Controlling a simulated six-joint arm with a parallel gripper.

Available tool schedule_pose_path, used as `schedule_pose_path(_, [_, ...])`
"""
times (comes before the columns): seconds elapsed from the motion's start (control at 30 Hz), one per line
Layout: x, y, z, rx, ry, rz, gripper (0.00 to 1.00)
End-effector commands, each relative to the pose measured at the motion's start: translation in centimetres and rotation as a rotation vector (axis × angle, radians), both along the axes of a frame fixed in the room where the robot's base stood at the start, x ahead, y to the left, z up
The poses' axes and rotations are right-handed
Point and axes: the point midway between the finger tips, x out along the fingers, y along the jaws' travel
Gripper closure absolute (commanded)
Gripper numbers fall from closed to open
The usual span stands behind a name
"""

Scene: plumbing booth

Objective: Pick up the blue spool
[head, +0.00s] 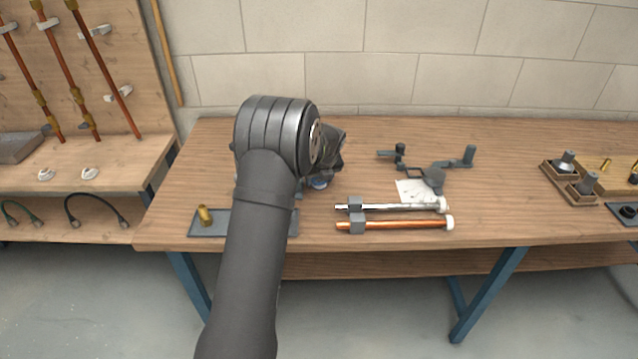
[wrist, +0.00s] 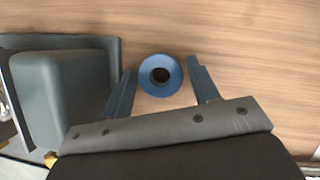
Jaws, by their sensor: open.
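The blue spool (wrist: 144,73) stands on the wooden table in the wrist view, seen from above as a blue ring with a dark hole. My gripper (wrist: 158,80) is open, with one finger on each side of the spool and a gap to both. I cannot tell how high the fingertips are above the table. In the head view my arm hides most of the gripper, and only a small blue part of the spool (head: 319,183) shows beside it.
A grey tray (head: 208,230) with a brass fitting (head: 205,215) lies left of my arm. A grey block (wrist: 62,100) is close to the left finger in the wrist view. A chrome pipe (head: 400,207) and a copper pipe (head: 395,225) lie to the right.

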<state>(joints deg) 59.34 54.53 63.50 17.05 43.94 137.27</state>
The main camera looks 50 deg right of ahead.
Motion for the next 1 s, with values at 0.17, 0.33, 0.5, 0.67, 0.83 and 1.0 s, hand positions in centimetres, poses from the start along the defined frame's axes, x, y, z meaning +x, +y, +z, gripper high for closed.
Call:
schedule_pose_path(0.17, [0.0,0.0,0.0,0.0,0.0,0.0,0.7])
schedule_pose_path(0.33, [0.0,0.0,0.0,0.0,0.0,0.0,0.78])
schedule_pose_path(0.5, [0.0,0.0,0.3,0.0,-0.001,0.0,0.78])
schedule_pose_path(0.67, [0.0,0.0,2.6,-0.004,-0.001,0.001,0.78])
schedule_pose_path(0.83, [0.0,0.0,6.1,-0.003,-0.002,0.001,0.78])
schedule_pose_path(1.0, [0.1,0.1,9.0,-0.001,-0.002,0.001,0.78])
